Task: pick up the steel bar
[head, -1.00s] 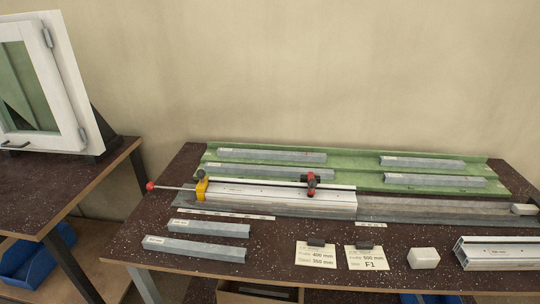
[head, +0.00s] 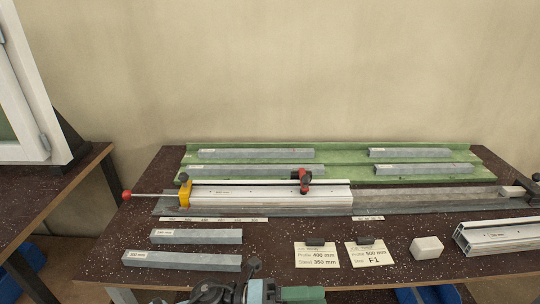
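Several grey steel bars with small white labels are in the head view. A shorter bar (head: 196,237) and a longer bar (head: 182,261) lie roughly parallel at the front left of the bench, apart from each other. More bars lie on the green rack at the back: two on the left (head: 256,154) (head: 258,170) and two on the right (head: 410,153) (head: 422,169). I cannot tell which bar is meant. No gripper fingers show. A dark and teal mechanical part is cut off at the bottom edge; I cannot tell what it is.
A white profile (head: 250,195) lies in the clamp fixture, with a yellow block (head: 184,195) and a red-black clamp (head: 304,180). Two cards (head: 316,256) (head: 370,256), a white block (head: 426,247) and another profile (head: 500,236) occupy the front right.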

